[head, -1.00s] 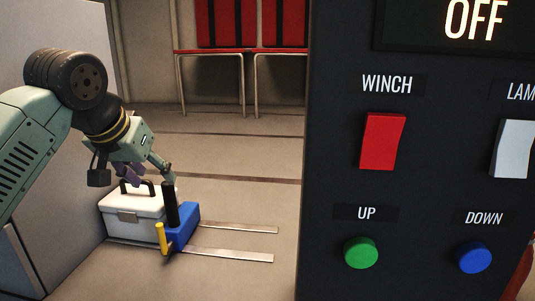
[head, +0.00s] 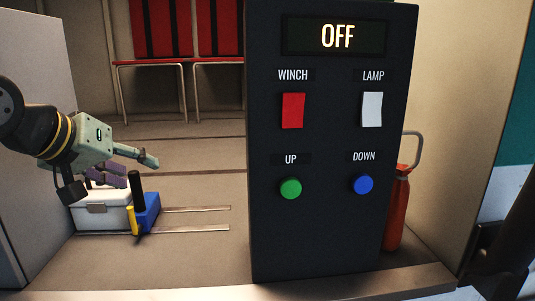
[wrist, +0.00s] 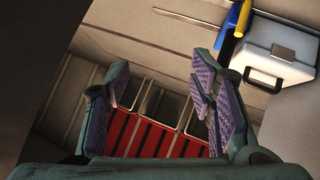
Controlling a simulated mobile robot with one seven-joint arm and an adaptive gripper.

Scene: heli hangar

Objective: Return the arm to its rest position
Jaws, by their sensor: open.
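My gripper (head: 135,168) is at the left of the head view, in front of a white case. Its jaws are open, with nothing between them. My arm comes in from the left edge and is only partly in view. The dark control panel (head: 330,235) stands at the middle right, clear of my gripper. Its display (head: 337,36) reads OFF.
The panel carries a red winch switch (head: 293,111), a white lamp switch (head: 372,110), a green up button (head: 291,188) and a blue down button (head: 363,184). The white case (head: 100,217) and a blue block (head: 149,211) sit on the floor. A red extinguisher (head: 396,212) stands right of the panel.

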